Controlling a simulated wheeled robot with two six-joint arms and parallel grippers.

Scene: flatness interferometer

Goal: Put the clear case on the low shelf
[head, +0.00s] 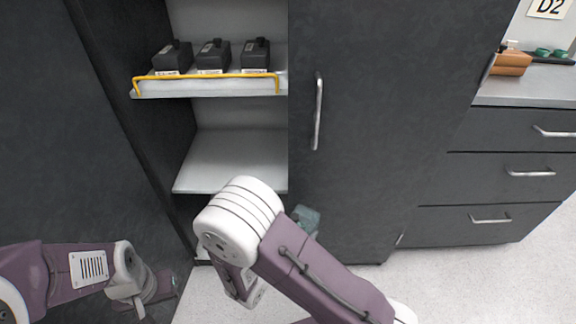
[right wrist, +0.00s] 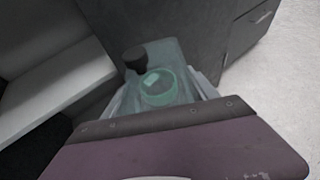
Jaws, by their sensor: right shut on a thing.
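The clear case (right wrist: 180,58), see-through and greenish, has a dark knob and a round green part showing. My right gripper (right wrist: 160,92) is shut on it, with a finger on either side in the right wrist view. In the head view only a teal bit of the case (head: 306,217) shows behind my right arm, which hides the gripper. The cabinet's lower visible shelf (head: 232,160) is pale and bare; a pale shelf edge (right wrist: 62,92) is left of the case in the wrist view. My left gripper (head: 162,288) is at the lower left, its jaws unclear.
The upper shelf (head: 205,89) has a yellow rail and three black devices (head: 213,54). A closed dark door (head: 385,110) covers the cabinet's right side; an open door panel (head: 70,130) stands left. Drawers (head: 500,180) stand right. Pale floor (head: 480,285) is free.

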